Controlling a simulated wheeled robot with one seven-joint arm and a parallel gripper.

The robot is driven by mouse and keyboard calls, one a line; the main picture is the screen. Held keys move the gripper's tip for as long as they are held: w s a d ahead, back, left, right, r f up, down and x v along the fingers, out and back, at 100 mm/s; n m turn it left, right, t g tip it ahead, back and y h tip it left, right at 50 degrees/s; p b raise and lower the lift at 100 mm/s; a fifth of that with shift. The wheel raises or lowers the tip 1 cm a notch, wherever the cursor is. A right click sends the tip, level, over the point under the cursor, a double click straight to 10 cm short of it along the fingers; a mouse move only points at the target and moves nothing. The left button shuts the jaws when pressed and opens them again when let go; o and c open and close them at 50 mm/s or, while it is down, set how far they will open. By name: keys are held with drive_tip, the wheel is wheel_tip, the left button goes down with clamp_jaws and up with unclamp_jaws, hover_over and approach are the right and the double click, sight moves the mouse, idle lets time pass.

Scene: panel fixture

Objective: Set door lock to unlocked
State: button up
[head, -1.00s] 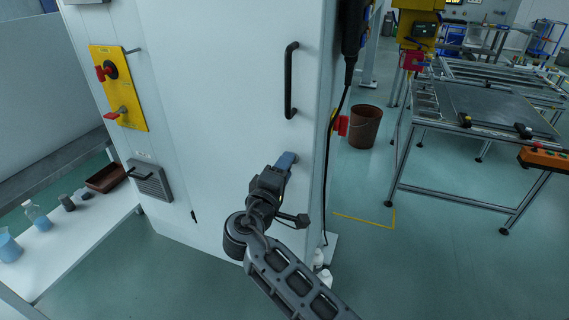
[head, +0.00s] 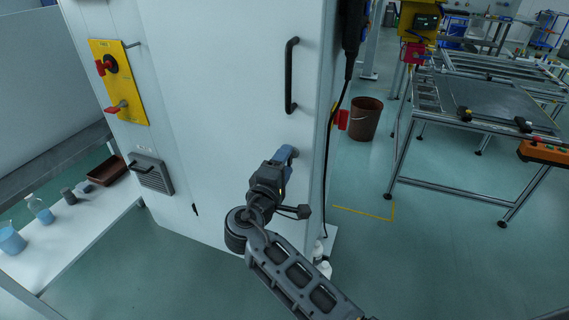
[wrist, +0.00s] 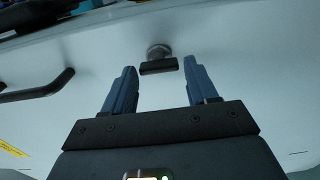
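The door lock (wrist: 158,58) shows in the wrist view as a small round grey stub with a dark bar across its front, on the white cabinet door (head: 235,90). The bar lies nearly level in that view, tilted slightly. My gripper (wrist: 160,80) is open, with one blue finger to each side of the lock. The bar lies between the fingertips, with a gap on both sides. In the head view my gripper (head: 287,152) is close to the door's lower right, below the door handle, and hides the lock.
A black door handle (head: 289,76) stands out above my gripper; it also shows in the wrist view (wrist: 38,88). A yellow switch plate (head: 119,83) with red levers is at the left. A brown bin (head: 365,119) and a metal-framed table (head: 490,105) stand at the right.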

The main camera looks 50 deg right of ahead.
drive_tip(key=shift+o, duration=1.2)
drive_tip(key=shift+a, duration=0.1)
drive_tip(key=b+v, duration=0.1)
drive_tip(key=v, duration=0.6)
drive_tip(key=shift+s+a, duration=0.2)
drive_tip(key=shift+a, duration=0.05)
